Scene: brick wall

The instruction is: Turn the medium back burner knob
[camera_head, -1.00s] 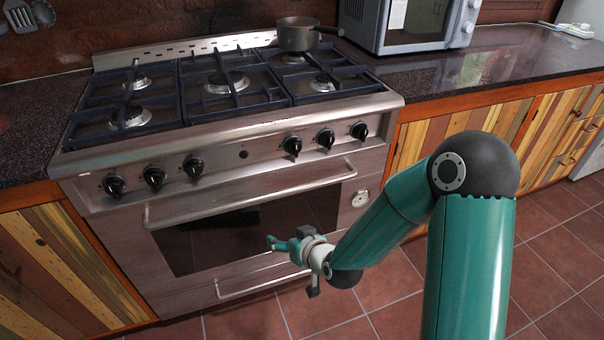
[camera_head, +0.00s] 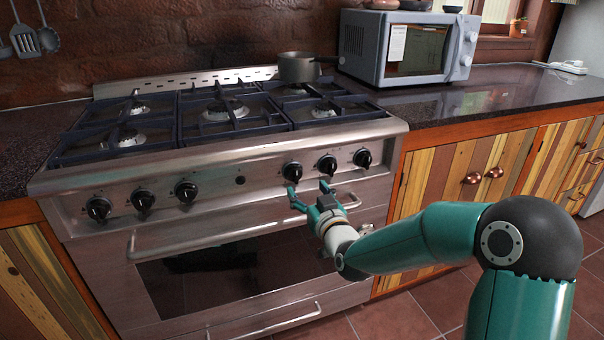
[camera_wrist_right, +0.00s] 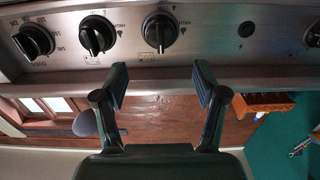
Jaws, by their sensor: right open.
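Black knobs line the steel front panel of the stove. On its right side are a left knob (camera_head: 292,171), a middle knob (camera_head: 326,165) and a right knob (camera_head: 362,158). Which knob serves the medium back burner cannot be told from the labels. My right gripper (camera_head: 308,192) is open and empty, its fingers pointing at the panel just below the left and middle knobs. In the right wrist view, the gripper (camera_wrist_right: 160,80) has its fingers spread, and one knob (camera_wrist_right: 160,32) is centred above the gap, apart from both fingers. My left gripper is not in view.
The oven door handle (camera_head: 250,220) runs across just below the gripper. A pot (camera_head: 298,67) stands on the back right burner. A microwave (camera_head: 400,48) sits on the counter (camera_head: 500,90) to the right. More knobs (camera_head: 143,200) are on the panel's left side.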

